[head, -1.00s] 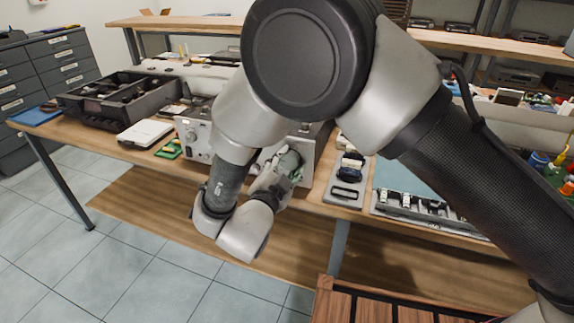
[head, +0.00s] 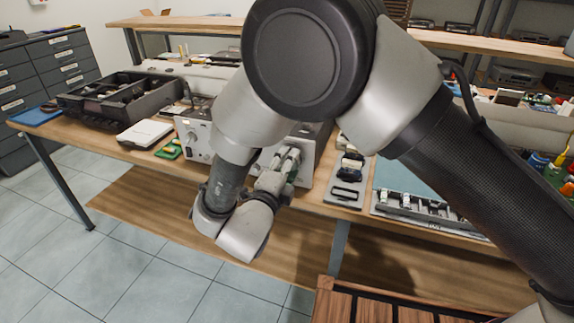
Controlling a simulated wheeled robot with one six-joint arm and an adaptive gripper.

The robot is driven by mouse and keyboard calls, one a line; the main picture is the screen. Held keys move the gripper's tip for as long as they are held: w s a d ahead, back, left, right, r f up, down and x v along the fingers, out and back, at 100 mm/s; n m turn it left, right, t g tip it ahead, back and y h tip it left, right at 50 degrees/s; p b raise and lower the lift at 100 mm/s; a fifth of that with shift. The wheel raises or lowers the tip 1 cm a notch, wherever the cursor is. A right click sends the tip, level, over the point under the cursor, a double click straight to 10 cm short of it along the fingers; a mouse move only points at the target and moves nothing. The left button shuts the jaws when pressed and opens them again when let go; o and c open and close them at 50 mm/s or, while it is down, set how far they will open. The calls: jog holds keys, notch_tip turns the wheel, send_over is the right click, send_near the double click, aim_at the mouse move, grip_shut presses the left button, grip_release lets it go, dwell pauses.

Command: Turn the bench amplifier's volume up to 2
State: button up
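The bench amplifier (head: 194,141) is a silver-fronted box on the workbench, largely hidden behind my arm. A small round knob and other controls show on the left part of its front, and its right end shows beside my gripper. My gripper (head: 289,160) is at the right part of that front panel, with its fingers pointing at the panel. The volume knob and its setting cannot be made out. The fingers are small and partly overlapped, so I cannot tell whether they are open or closed on anything.
The wooden workbench (head: 120,153) carries a black open case (head: 115,97), a white flat box (head: 145,133) and a green board (head: 168,150) at left. A grey tray (head: 347,186) and a rack of parts (head: 430,208) lie at right. Tiled floor is clear in front.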

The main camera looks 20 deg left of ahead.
jog(key=shift+m, duration=0.5)
jog(key=o, duration=1)
jog(key=s, duration=1.2)
jog(key=shift+a, duration=0.4)
